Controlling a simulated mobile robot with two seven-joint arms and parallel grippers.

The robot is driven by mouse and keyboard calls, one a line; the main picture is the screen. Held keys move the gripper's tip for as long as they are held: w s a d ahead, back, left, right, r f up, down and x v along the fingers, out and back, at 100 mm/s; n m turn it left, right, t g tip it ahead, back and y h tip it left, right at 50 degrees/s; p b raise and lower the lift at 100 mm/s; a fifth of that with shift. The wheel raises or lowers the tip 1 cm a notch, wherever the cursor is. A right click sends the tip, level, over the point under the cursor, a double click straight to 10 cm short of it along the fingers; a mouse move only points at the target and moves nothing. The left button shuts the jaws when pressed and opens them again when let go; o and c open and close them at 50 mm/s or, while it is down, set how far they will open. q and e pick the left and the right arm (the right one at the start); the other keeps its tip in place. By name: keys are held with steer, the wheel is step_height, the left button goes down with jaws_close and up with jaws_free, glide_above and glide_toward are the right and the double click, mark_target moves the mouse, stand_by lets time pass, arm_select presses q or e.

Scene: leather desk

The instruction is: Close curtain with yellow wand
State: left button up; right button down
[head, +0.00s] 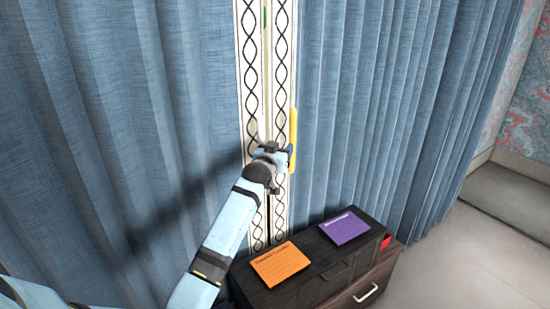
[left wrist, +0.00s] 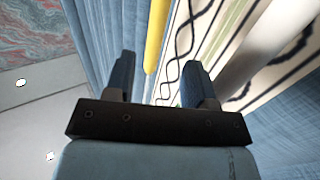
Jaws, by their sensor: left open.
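The yellow wand (head: 293,135) hangs upright in front of the patterned white edge of the right blue curtain (head: 370,110). My left gripper (head: 280,156) is beside the wand's lower part in the head view. In the left wrist view my gripper (left wrist: 160,82) is open, with two dark blue fingers apart. The yellow wand (left wrist: 157,35) shows beyond and between the fingertips there, and I see no grip on it. The left blue curtain (head: 120,120) hangs close to the right one, their patterned edges side by side. My right gripper is out of view.
A dark cabinet (head: 335,262) stands below the curtains, with an orange card (head: 280,264) and a purple card (head: 344,227) on top. A pale rod (left wrist: 265,45) shows right of the fingers in the left wrist view. Floor is open at the right.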

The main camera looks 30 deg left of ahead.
arm_select(q)
steer(key=s, duration=0.4)
steer(key=shift+s+d, duration=0.1)
steer(key=shift+d, duration=0.25)
steer(key=shift+f, duration=0.1)
steer(key=s+d+f+m+g+h, duration=0.1)
steer(key=s+d+f, duration=0.3)
steer(key=f, duration=0.3)
steer(key=s+d+f+m+g+h, duration=0.1)
steer(key=s+d+f, duration=0.25)
steer(key=f, duration=0.35)
steer(key=s+d+f+m+g+h, duration=0.1)
steer(key=s+d+f, duration=0.4)
steer(key=s, duration=0.5)
steer(key=s+d+f+m+g+h+p, duration=0.1)
steer(key=s+d+f+g+h, duration=0.1)
steer(key=s+d+f, duration=0.4)
steer(key=s+d+f+m+g+h, duration=0.1)
steer(key=s+d+f, duration=0.4)
steer(key=s, duration=0.9)
steer(key=shift+s+d+f+g+h+p, duration=0.3)
steer(key=shift+s+d+f+p, duration=0.1)
steer(key=shift+f, duration=0.4)
